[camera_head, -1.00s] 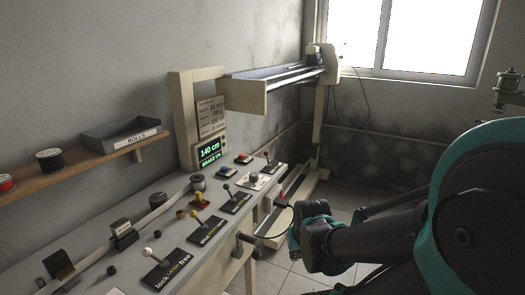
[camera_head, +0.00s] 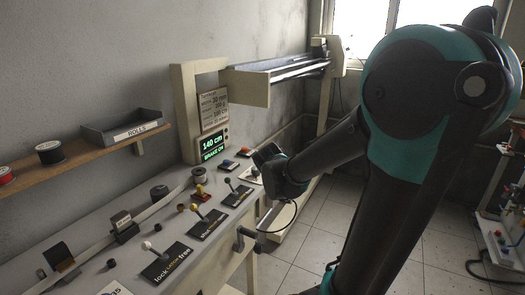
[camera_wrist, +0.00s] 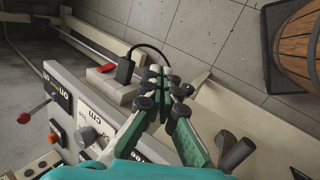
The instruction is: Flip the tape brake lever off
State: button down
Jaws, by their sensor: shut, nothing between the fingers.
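A lever with a red ball knob (camera_wrist: 23,117) stands on a dark plate (camera_wrist: 60,96) marked "on" at the left of the wrist view; whether it is the tape brake lever I cannot tell. The green display (camera_head: 211,146) reads 140 cm, with a line below that looks like "BRAKE ON". My gripper (camera_wrist: 160,72) is shut and empty, clear of that lever in the wrist view. In the head view my gripper (camera_head: 266,156) is over the far end of the panel and hides the controls behind it.
The sloped panel (camera_head: 105,249) carries levers with white (camera_head: 146,245), yellow (camera_head: 195,206) and grey-green (camera_head: 228,181) knobs. A crank handle (camera_head: 241,240) sticks out of its front. A wooden barrel (camera_wrist: 300,45) stands on the floor at upper right.

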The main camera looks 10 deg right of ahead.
jog(key=w+a+r+n+t+h, duration=0.2)
jog(key=w+a+r+n, duration=0.3)
jog(key=w+a+n, duration=0.2)
jog(key=w+a+r+n+t+h, duration=0.2)
jog(key=w+a+r+n, duration=0.3)
jog(key=w, duration=0.5)
jog(key=a+n, duration=0.2)
jog(key=shift+w+a+r+n, duration=0.25)
jog(key=shift+n, duration=0.05)
jog(key=shift+w+f, duration=0.1)
jog(key=x, duration=0.9)
jog(key=shift+w+d, duration=0.25)
jog(key=shift+d, duration=0.2)
jog(key=shift+w+d+r, duration=0.3)
jog(key=shift+w+d, duration=0.5)
jog(key=shift+d, duration=0.05)
jog(key=shift+w+d+r, duration=0.25)
jog(key=shift+w+d, duration=0.3)
jog(key=shift+w+r, duration=0.1)
